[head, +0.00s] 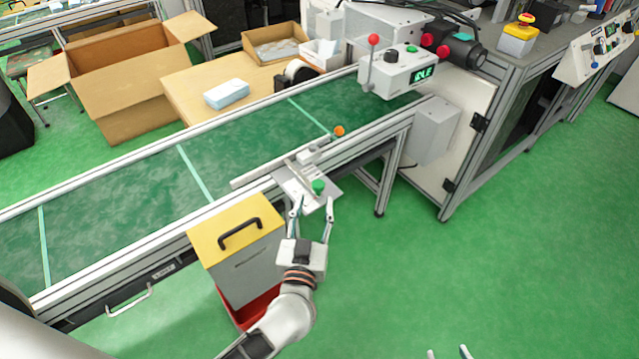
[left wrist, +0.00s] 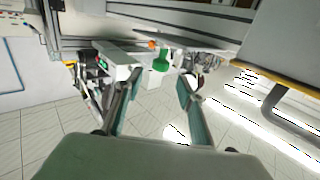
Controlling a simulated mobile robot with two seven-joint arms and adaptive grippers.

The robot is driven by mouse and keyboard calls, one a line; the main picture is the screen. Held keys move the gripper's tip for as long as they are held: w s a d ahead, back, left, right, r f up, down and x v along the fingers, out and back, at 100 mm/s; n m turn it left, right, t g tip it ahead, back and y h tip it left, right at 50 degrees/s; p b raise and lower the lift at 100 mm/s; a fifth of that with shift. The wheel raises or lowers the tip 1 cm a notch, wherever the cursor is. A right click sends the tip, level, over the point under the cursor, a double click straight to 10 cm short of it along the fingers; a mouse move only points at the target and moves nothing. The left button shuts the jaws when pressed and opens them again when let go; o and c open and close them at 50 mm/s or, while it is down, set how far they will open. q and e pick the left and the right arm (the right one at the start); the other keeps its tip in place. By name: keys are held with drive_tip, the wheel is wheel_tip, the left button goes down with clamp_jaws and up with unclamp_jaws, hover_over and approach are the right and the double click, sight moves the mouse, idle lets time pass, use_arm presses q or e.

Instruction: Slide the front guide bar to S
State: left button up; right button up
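The front guide bar (head: 262,172) is a light grey bar along the near edge of the green conveyor belt. A pale bracket plate (head: 330,191) joins it and juts out over the near rail, bearing a green knob (head: 318,186). The knob also shows in the left wrist view (left wrist: 162,61), ahead of and between the fingertips. My left gripper (head: 311,205) is open and empty just in front of the knob, its fingers apart. No S mark is readable. My right gripper (head: 449,353) shows only its two fingertips, apart, at the bottom edge.
An orange round piece (head: 339,131) sits by the belt's near side. A yellow-topped bin (head: 215,232) with a black handle stands left of my left gripper. Open green floor lies to the right.

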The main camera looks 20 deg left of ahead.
sight(318, 183)
use_arm(q)
drive_tip(key=w, duration=0.2)
drive_tip(key=w+b, duration=0.1)
drive_tip(key=w, duration=0.1)
drive_tip(key=w+a, duration=0.1)
drive_tip(key=w, duration=0.1)
drive_tip(key=shift+w, duration=0.7)
drive_tip(key=shift+r, duration=0.1)
drive_tip(key=c, duration=0.8)
clamp_jaws()
drive_tip(key=shift+w+a+r, duration=0.1)
drive_tip(key=shift+w+a+r+p, duration=0.45)
drive_tip(key=shift+w+a+p, duration=0.2)
drive_tip(key=shift+a+p, duration=0.15)
drive_tip(key=shift+w+a+f+p, duration=0.15)
drive_tip(key=shift+w+a+p, duration=0.55)
drive_tip(key=shift+a, duration=0.15)
drive_tip(key=shift+w+a+f, duration=0.15)
drive_tip(key=shift+a, duration=0.1)
drive_tip(key=shift+a+f, duration=0.2)
use_arm(e)
drive_tip(key=shift+s+d+f, duration=0.15)
drive_tip(key=shift+s+d, duration=0.05)
drive_tip(key=shift+s, duration=0.4)
